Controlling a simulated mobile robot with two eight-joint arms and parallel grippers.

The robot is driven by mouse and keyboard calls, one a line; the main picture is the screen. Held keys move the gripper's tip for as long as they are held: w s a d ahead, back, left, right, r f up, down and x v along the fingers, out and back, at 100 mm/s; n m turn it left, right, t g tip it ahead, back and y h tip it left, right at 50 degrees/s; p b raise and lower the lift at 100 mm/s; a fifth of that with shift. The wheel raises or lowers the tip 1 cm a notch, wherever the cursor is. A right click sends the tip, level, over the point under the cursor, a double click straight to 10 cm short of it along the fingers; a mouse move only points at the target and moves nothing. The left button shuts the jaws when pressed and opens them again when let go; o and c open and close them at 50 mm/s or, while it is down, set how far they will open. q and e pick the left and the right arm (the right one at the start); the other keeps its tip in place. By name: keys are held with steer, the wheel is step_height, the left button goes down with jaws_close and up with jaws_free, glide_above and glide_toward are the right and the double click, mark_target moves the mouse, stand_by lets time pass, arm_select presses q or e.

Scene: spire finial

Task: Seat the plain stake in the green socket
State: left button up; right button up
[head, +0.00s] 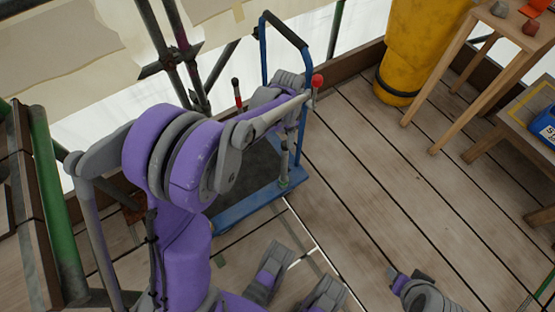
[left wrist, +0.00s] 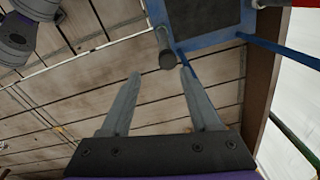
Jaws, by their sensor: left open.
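The plain stake (head: 284,158) is a grey rod standing upright at the near right corner of the blue trolley. Its foot is at the green socket (head: 284,183); how deep it sits cannot be told. In the left wrist view the stake's dark round end (left wrist: 167,60) shows just beyond my left gripper (left wrist: 160,74). The gripper is open, with its two fingers apart and nothing held. The stake end lies roughly in line with the gap between the fingertips. In the head view my left arm hides most of this gripper.
The blue trolley (head: 243,208) has a dark deck and a tall handle (head: 264,60). A red knob (head: 317,81) and a red-gripped rod (head: 237,93) are nearby. A yellow barrel (head: 415,45) and wooden tables stand right. The plank floor (head: 370,180) between is clear.

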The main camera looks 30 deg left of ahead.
arm_select(q)
steer(key=s+d+r+n+t, duration=0.1)
steer(key=s+d+r+n, duration=0.1)
steer(key=s, duration=0.5)
steer(key=s+d+r+n+t, duration=0.1)
steer(key=s+d+r+n, duration=0.1)
steer(key=s+d, duration=0.2)
steer(key=s+d+r+n+t, duration=0.2)
steer(key=s+d+n, duration=0.1)
steer(key=s, duration=0.7)
steer(key=shift+s+d+r, duration=0.25)
steer(key=shift+r, duration=0.15)
